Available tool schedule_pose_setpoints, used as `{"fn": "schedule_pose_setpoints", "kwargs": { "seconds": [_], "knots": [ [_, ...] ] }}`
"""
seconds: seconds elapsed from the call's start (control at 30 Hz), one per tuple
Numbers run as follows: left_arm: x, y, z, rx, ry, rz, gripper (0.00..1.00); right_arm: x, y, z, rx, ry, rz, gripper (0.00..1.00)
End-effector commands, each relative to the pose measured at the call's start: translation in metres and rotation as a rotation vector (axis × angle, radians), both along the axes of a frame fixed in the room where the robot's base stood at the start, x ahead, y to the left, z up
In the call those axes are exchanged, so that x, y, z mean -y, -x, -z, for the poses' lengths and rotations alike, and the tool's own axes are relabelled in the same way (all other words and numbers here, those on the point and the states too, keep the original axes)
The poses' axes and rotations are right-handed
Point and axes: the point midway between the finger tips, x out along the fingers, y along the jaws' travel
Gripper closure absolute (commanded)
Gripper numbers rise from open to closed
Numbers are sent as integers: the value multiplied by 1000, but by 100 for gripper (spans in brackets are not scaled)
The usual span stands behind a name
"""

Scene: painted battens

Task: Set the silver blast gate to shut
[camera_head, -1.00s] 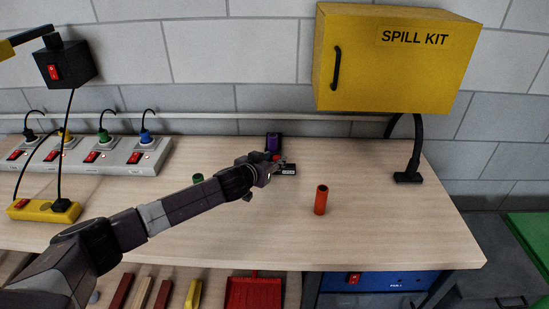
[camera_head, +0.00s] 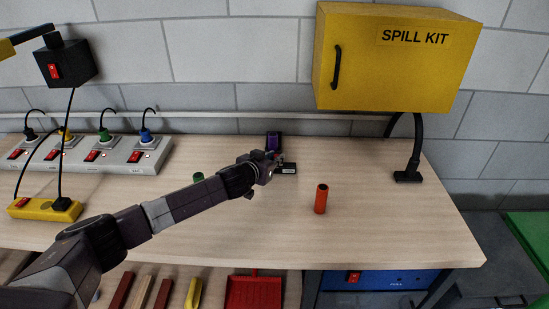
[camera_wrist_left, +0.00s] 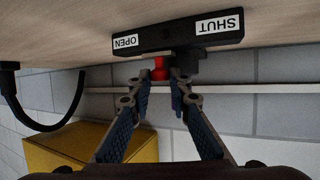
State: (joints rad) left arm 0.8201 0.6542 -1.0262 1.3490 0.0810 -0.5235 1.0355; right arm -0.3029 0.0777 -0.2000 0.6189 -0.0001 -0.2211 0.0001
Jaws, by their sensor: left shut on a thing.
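The blast gate shows as a black bar (camera_wrist_left: 180,38) in the left wrist view, with an OPEN label at its left end and a SHUT label at its right. Its red knob (camera_wrist_left: 160,68) stands left of the bar's middle, nearer OPEN. My left gripper (camera_wrist_left: 161,84) is shut on this knob, one finger on each side. In the head view the gate (camera_head: 287,169) is small at the back of the bench, and my left gripper (camera_head: 275,160) partly covers it. I cannot make out a silver part. My right gripper is in neither view.
A purple object (camera_head: 273,141) stands close behind the gate. An orange cylinder (camera_head: 321,199) stands to the right and a green one (camera_head: 198,177) to the left. A yellow spill kit cabinet (camera_head: 393,60) hangs above. The front of the bench is clear.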

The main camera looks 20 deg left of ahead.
Motion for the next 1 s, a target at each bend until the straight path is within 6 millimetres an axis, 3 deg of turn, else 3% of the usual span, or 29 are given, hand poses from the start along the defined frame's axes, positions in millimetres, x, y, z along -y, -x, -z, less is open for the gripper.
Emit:
{"fn": "schedule_pose_setpoints", "kwargs": {
  "seconds": [0.13,0.4,0.73,0.77,0.8,0.9,1.0],
  "knots": [
    [-8,2,1,-3,1,-3,100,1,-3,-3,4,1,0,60],
    [-49,14,0,-5,0,-4,100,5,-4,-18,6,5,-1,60],
    [-55,15,1,-3,-4,-4,100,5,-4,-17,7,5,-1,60],
    [-55,15,1,-3,-4,-5,81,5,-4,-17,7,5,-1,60],
    [-55,15,1,-3,-4,-5,77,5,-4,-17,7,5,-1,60],
    [-55,15,1,-2,-4,-4,66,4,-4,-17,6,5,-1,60],
    [-54,15,1,-2,-3,-3,66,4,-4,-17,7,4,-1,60]
  ]
}}
